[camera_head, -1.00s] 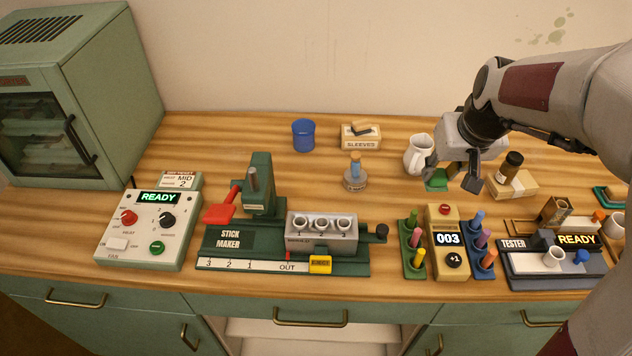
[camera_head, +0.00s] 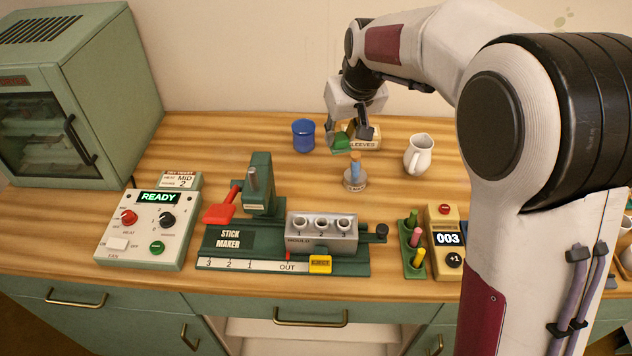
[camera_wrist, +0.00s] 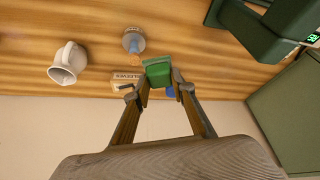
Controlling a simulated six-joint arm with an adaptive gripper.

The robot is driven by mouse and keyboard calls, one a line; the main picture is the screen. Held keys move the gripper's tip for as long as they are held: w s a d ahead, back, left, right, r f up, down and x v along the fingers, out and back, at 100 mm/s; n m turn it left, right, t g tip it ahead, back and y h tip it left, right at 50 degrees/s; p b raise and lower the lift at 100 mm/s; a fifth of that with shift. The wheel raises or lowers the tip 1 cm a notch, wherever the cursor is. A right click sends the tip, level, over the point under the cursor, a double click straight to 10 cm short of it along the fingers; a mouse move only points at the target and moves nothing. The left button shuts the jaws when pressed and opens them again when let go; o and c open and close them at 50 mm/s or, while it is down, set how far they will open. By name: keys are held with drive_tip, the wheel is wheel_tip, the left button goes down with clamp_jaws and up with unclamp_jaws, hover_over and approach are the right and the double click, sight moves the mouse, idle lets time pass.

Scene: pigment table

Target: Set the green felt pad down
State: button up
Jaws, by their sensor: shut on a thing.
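The green felt pad (camera_head: 342,142) is between the fingers of my gripper (camera_head: 350,135), which is shut on it. In the head view the pad is held in front of the sleeves box (camera_head: 369,143), near the back of the table, and partly covers the box. The wrist view also shows the pad (camera_wrist: 158,72) between the two fingertips, with the sleeves box (camera_wrist: 124,78) just left of it. I cannot tell how high the pad is above the wood.
A blue cup (camera_head: 303,136) stands left of my gripper. The stick maker (camera_head: 228,240) is at the front. Bare wood (camera_head: 225,140) lies left of the cup.

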sight(330, 149)
drive_tip(key=shift+w+a+f, duration=0.15)
drive_tip(key=shift+a+f, duration=0.15)
drive_tip(key=shift+a, duration=0.3)
drive_tip(key=shift+w+a+f, duration=0.1)
drive_tip(key=shift+a+f, duration=0.15)
drive_tip(key=shift+a, duration=0.3)
drive_tip(key=shift+f, duration=2.05)
drive_tip(key=shift+d+f, duration=0.1)
drive_tip(key=shift+f, duration=0.05)
drive_tip(key=shift+f, duration=3)
drive_tip(key=shift+f, duration=1.85)
drive_tip(key=shift+f, duration=0.15)
drive_tip(key=o, duration=0.9)
